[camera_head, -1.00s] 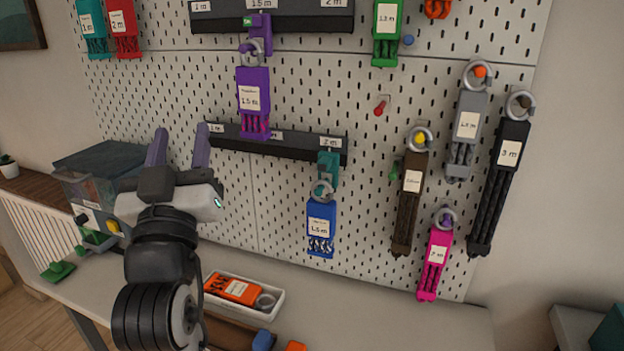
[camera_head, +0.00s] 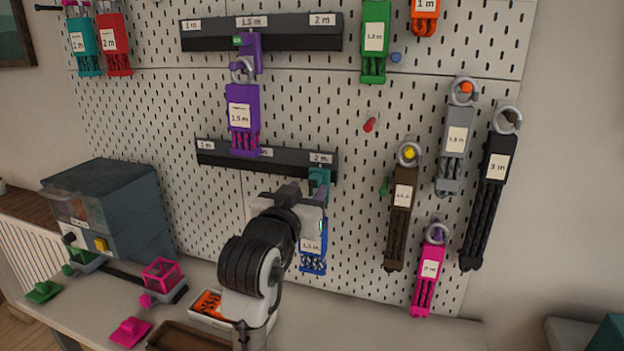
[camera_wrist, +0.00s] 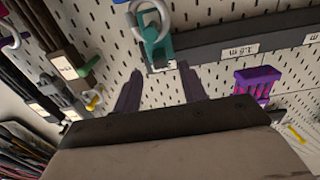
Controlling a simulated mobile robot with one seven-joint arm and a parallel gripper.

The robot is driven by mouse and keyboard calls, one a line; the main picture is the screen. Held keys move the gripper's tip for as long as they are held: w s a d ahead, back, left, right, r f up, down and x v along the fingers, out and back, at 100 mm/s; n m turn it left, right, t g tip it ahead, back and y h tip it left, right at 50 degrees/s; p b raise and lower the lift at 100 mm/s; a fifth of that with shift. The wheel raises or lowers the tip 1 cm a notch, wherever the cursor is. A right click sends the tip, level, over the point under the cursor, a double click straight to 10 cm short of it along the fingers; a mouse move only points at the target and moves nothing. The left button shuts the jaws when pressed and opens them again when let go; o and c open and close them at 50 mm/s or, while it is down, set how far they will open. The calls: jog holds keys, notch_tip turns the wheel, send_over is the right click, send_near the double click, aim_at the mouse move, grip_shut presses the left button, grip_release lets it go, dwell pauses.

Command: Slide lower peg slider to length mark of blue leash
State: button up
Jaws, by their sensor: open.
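The teal lower peg slider (camera_head: 318,181) sits at the right end of the lower dark rail (camera_head: 225,154), under the 2 m mark. The blue leash (camera_head: 313,262) hangs below it, labelled 1.5 m and partly hidden behind my arm. The rail's middle label is partly covered by the purple leash. My gripper (camera_head: 300,195) is open, just in front of and below the slider. In the wrist view, the slider (camera_wrist: 158,46) with a grey ring lies just beyond my open fingers (camera_wrist: 160,72), which look empty. Any contact cannot be told.
The purple leash (camera_head: 242,107) hangs from the upper rail (camera_head: 205,37) and reaches the lower rail's middle. Brown (camera_head: 400,225), magenta (camera_head: 428,275), grey and black leashes hang to the right. A red peg (camera_head: 370,124) sticks out nearby. A blue-grey machine (camera_head: 110,205) stands at left.

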aim_at(313, 183)
jog(key=shift+p+x, duration=0.3)
jog(key=shift+x, duration=1.8)
jog(key=shift+c, duration=0.3)
grip_shut()
